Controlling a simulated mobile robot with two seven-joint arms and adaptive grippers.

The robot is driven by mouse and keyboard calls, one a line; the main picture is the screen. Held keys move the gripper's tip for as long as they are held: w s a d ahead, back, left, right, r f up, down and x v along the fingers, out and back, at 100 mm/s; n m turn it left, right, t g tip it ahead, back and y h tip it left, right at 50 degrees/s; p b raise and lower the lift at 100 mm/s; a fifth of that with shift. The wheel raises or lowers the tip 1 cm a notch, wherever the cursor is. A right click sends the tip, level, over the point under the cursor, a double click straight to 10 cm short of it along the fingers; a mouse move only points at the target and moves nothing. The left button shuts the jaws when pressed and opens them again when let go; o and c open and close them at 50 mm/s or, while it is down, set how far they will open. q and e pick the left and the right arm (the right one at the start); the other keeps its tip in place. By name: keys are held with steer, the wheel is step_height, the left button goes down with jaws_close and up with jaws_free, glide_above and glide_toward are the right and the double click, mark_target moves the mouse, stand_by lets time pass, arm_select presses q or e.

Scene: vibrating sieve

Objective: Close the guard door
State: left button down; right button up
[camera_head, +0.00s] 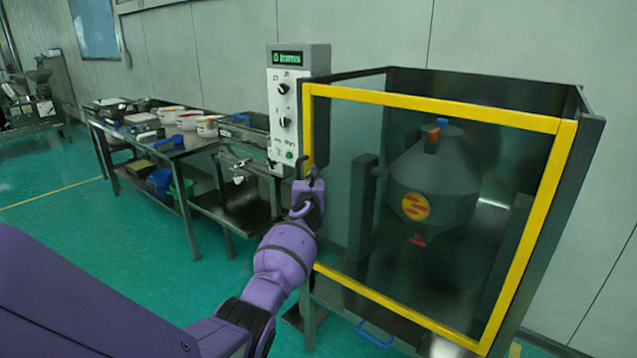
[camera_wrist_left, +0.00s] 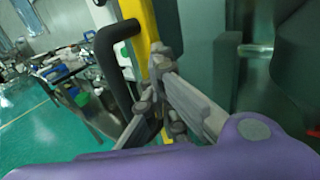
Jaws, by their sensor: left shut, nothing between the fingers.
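The guard door (camera_head: 440,103) is a clear panel in a yellow frame on the front of the dark sieve cabinet. It looks shut or nearly shut; I cannot tell whether a small gap remains at its left edge. Its yellow edge (camera_wrist_left: 140,28) and black curved handle (camera_wrist_left: 107,65) show in the left wrist view. My left gripper (camera_head: 309,178) is at the door's left edge, beside the handle. Its fingers (camera_wrist_left: 158,58) are shut and empty, close against the yellow frame; contact is unclear. My right gripper is not in view.
A control box (camera_head: 284,115) with knobs and a green display stands just left of the door. The grey sieve vessel (camera_head: 440,175) is behind the panel. A metal table (camera_head: 190,148) with bowls and tools is to the left. Green floor (camera_head: 130,235) is open in front.

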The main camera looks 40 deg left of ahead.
arm_select(q)
steer(key=shift+w+r, duration=0.2)
steer(key=shift+r, duration=0.3)
steer(key=shift+w+r, duration=0.15)
steer(key=shift+r, duration=0.3)
steer(key=shift+d+r, duration=0.1)
steer(key=f+v, duration=0.2)
steer(key=v, duration=1)
steer(key=shift+s, duration=0.35)
